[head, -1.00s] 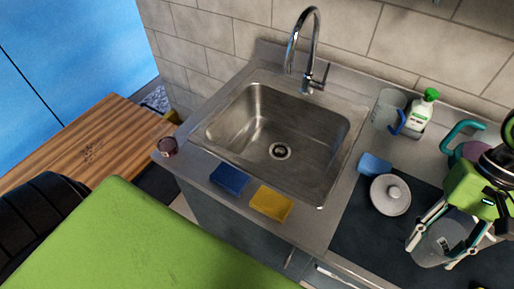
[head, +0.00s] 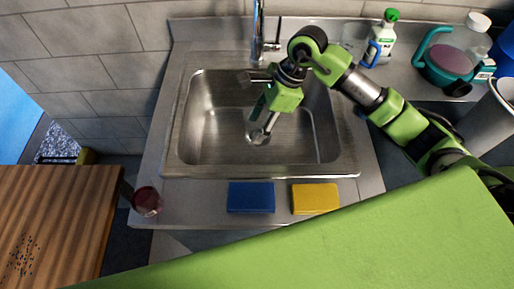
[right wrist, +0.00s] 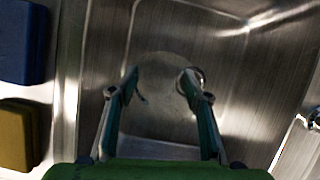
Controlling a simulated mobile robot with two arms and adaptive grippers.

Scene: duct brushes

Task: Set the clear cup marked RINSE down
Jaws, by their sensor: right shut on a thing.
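My right gripper (head: 262,130) is low over the sink basin (head: 212,128), pointing down. In the right wrist view its two fingers (right wrist: 158,82) stand apart, with the clear cup (right wrist: 160,112) held between them. The cup is see-through and shows only as a faint round outline against the steel. Its RINSE marking cannot be read now. In the head view the gripper largely hides the cup. I cannot tell whether the cup touches the basin floor. The drain (right wrist: 196,76) shows beside the right fingertip. My left gripper is not in view.
A blue sponge (head: 251,197) and a yellow sponge (head: 315,198) lie on the sink's front ledge, with a dark red cup (head: 147,201) to their left. The faucet (head: 258,35) rises behind the basin. A green-capped bottle (head: 382,38) and a teal-handled vessel (head: 447,62) stand at right.

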